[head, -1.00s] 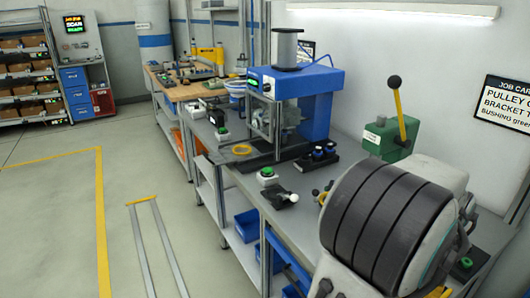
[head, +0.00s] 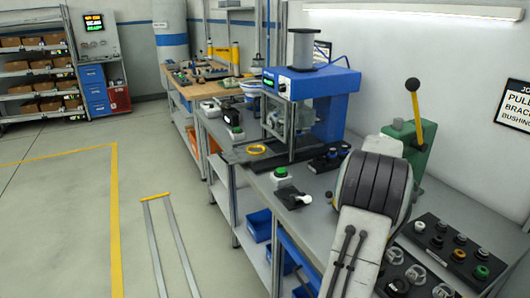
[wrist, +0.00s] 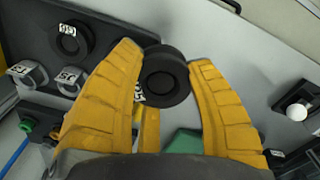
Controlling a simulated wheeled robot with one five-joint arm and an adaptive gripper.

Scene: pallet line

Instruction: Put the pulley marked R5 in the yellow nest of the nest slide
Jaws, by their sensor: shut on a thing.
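In the wrist view, my gripper (wrist: 166,80) has its two yellow fingers closed around a black pulley (wrist: 165,77). A white tag with a partly hidden mark, seemingly starting with R, shows beside the pulley; I cannot read it whole. In the head view, my gripper and the held pulley are hidden behind my arm. A yellow ring (head: 257,149), which looks like the yellow nest, lies on a dark plate (head: 243,156) in front of the blue press. It is away to the left of my arm.
A dark tray (head: 456,242) with several small parts lies at the right of the bench. In the wrist view, another black pulley (wrist: 71,40) sits on a dark tray. A green lever press (head: 412,130) stands behind my arm.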

